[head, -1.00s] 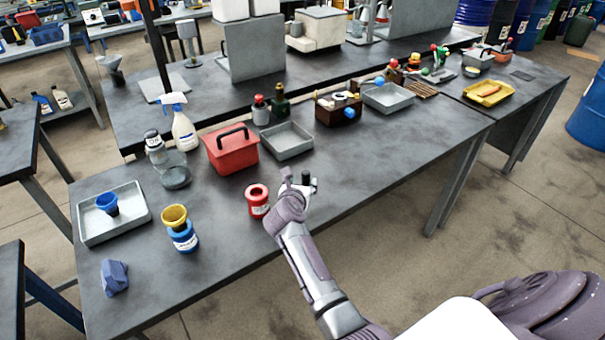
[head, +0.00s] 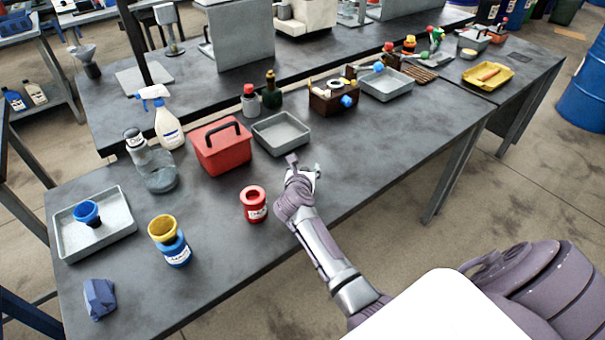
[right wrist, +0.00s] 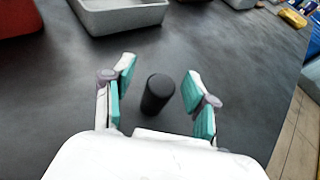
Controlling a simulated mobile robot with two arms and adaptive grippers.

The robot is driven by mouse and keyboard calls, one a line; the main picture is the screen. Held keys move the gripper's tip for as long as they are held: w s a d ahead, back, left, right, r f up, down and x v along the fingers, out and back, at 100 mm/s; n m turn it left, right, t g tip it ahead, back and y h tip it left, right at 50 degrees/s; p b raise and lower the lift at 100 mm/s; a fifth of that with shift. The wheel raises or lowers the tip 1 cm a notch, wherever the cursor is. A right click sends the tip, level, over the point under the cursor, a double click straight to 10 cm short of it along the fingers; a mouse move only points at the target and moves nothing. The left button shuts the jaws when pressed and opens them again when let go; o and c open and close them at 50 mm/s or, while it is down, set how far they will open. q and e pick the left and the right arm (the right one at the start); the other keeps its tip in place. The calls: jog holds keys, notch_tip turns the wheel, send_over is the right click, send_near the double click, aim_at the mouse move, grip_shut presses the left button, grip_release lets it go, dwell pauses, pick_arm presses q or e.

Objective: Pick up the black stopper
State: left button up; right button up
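The black stopper (right wrist: 158,93) is a short dark cylinder standing on the grey worktable. In the right wrist view it is between the two teal-padded fingers of my right gripper (right wrist: 160,86). Dark tabletop shows on both sides of it, so the fingers are open and do not appear to touch it. In the head view my right gripper (head: 304,167) is low over the table near its front edge, and it hides the stopper. My left gripper is not in view.
A red jar (head: 254,205) stands just left of my right gripper. A grey tray (head: 282,134) and a red toolbox (head: 222,148) are behind it. The table (head: 390,140) to the right is clear.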

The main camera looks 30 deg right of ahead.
jog(key=shift+s+r, duration=0.2)
jog(key=shift+s, duration=0.1)
jog(key=shift+c, duration=1.3)
jog(key=shift+w+f, duration=0.15)
jog(key=shift+f, duration=0.05)
jog(key=c, duration=0.7)
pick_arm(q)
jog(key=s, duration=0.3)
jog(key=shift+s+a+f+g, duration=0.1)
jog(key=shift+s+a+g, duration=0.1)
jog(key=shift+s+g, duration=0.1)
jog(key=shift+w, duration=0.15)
